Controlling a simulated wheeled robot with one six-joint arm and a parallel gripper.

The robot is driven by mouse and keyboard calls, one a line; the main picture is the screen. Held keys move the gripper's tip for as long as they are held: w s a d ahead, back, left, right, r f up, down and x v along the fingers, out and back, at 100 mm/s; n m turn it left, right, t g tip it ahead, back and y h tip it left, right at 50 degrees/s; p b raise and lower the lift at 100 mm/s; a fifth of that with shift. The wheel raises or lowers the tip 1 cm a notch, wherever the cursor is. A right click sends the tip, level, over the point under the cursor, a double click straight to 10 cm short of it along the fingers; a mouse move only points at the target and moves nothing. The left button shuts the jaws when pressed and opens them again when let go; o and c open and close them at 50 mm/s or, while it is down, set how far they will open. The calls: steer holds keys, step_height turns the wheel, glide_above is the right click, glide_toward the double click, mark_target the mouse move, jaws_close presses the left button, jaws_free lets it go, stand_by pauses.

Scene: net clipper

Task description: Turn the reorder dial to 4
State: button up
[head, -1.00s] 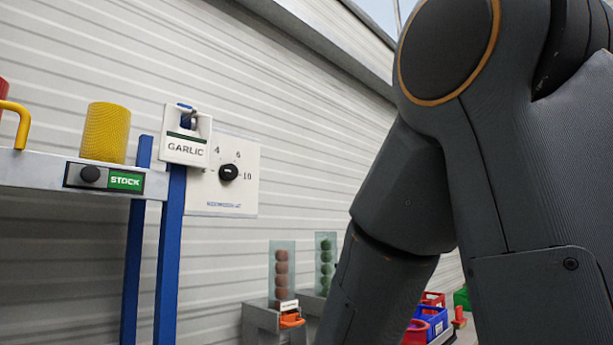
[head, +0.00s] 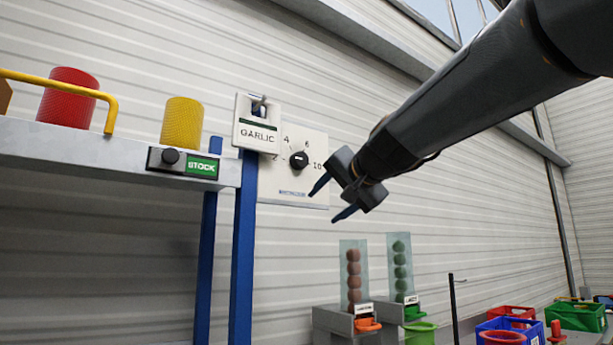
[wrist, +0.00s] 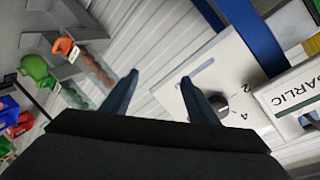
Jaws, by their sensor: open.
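The reorder dial (head: 299,160) is a black round knob on a white panel (head: 282,185) fixed to the ribbed wall. Numbers 2, 4, 6 and 10 show around it in the head view. The knob's white mark is small, and I cannot tell which number it points at. The dial also shows in the wrist view (wrist: 219,103), partly behind a finger. My gripper (head: 332,200) is open and empty, right of the dial and a little lower, apart from it. Its two blue fingers also show in the wrist view (wrist: 158,80).
A white GARLIC box (head: 257,135) juts out just left of the panel, beside a blue post (head: 243,260). A shelf (head: 100,150) with red and yellow rolls stands left. Clear dispensers (head: 354,275) and crates (head: 576,316) stand lower right.

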steer(key=t+y, duration=0.2)
glide_toward(303, 158)
steer(key=shift+m, duration=0.3)
steer(key=p+x, duration=0.1)
steer(key=x, duration=0.5)
steer(key=shift+w+a, duration=0.2)
steer(key=shift+w, duration=0.1)
steer(key=shift+w+a+p, duration=0.3)
steer(key=shift+w+p, duration=0.1)
steer(key=shift+w, duration=0.3)
steer(key=shift+c, duration=0.4)
steer(key=c, duration=1)
steer(key=shift+o, duration=0.2)
